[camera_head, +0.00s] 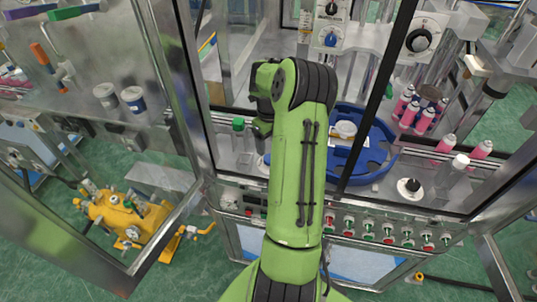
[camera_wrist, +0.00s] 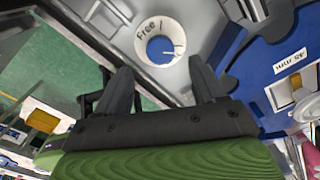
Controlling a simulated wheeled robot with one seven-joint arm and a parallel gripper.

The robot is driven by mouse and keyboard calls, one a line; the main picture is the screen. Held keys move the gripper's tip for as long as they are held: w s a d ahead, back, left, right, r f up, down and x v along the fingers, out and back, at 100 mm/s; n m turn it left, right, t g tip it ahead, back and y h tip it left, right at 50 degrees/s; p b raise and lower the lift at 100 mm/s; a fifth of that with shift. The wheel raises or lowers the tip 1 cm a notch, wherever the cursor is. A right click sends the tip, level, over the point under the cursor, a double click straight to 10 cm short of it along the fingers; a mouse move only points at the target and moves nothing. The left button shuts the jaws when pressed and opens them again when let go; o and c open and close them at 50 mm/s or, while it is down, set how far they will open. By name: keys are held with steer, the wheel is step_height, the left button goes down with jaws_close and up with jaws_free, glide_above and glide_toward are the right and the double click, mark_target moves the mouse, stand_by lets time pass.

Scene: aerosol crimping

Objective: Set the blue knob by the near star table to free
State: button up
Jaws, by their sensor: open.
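The blue knob (camera_wrist: 158,49) sits in a round white dial in the wrist view. The dial reads "Free" at its upper left. A pale mark on the knob lies toward the right, away from that word. My gripper (camera_wrist: 161,66) is open and empty, its dark fingers apart, with the knob showing beyond and between the tips. I cannot tell any contact. The blue star table (camera_wrist: 262,72) is right of the knob, with a "45 mm" label; it also shows in the head view (camera_head: 375,150).
Another blue knob (camera_head: 330,40) is on an upper panel. Pink cans (camera_head: 408,108) stand right of the star table. Metal door frames and a row of buttons (camera_head: 390,232) border the opening.

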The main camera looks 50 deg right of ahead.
steer(key=f, duration=0.5)
steer(key=shift+s+f, duration=0.15)
steer(key=shift+s, duration=0.1)
steer(key=shift+w+f, duration=0.1)
steer(key=shift+f, duration=0.45)
steer(key=c, duration=1.1)
steer(key=shift+o, duration=0.2)
